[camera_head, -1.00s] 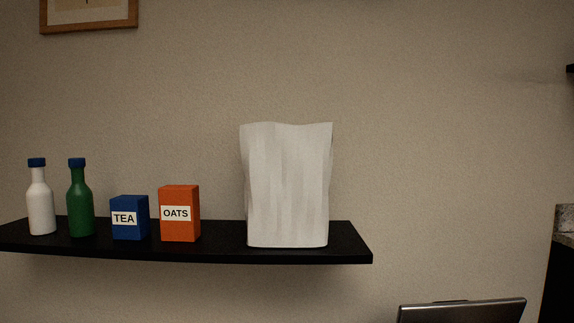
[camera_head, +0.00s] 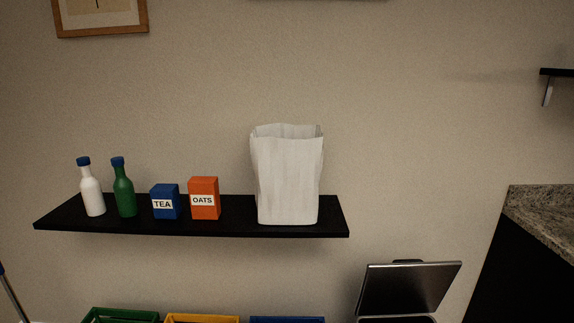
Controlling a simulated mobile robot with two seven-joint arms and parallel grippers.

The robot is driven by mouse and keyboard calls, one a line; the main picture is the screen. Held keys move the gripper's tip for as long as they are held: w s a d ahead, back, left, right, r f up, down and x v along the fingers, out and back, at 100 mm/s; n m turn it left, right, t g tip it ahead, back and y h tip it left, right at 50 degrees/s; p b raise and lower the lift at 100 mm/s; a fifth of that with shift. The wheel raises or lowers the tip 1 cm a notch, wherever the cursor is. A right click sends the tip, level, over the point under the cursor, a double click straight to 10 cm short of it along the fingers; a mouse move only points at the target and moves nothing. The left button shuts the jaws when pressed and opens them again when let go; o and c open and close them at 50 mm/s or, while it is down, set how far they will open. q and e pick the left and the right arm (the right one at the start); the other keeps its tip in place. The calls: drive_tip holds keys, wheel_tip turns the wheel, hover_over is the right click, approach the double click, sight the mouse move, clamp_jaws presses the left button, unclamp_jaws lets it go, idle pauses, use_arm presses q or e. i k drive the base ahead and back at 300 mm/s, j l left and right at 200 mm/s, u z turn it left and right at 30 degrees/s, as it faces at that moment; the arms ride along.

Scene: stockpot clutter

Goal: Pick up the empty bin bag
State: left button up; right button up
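A white, upright, open-topped bag (camera_head: 287,178) stands on the right part of a black wall shelf (camera_head: 236,229). It is the only bag in view; its inside is mostly hidden, so I cannot tell whether it is empty. Neither of my grippers is in view.
On the shelf's left stand a white bottle (camera_head: 91,194), a green bottle (camera_head: 123,193), a blue tea box (camera_head: 165,203) and an orange oats box (camera_head: 204,199). Below are green (camera_head: 125,315), yellow (camera_head: 202,319) and blue (camera_head: 287,320) crates and an open metal lid (camera_head: 408,288). A granite counter (camera_head: 545,218) stands right.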

sight(287, 159)
drive_tip(key=i+z, duration=0.45)
drive_tip(key=i+j+z, duration=0.2)
drive_tip(key=z, duration=0.25)
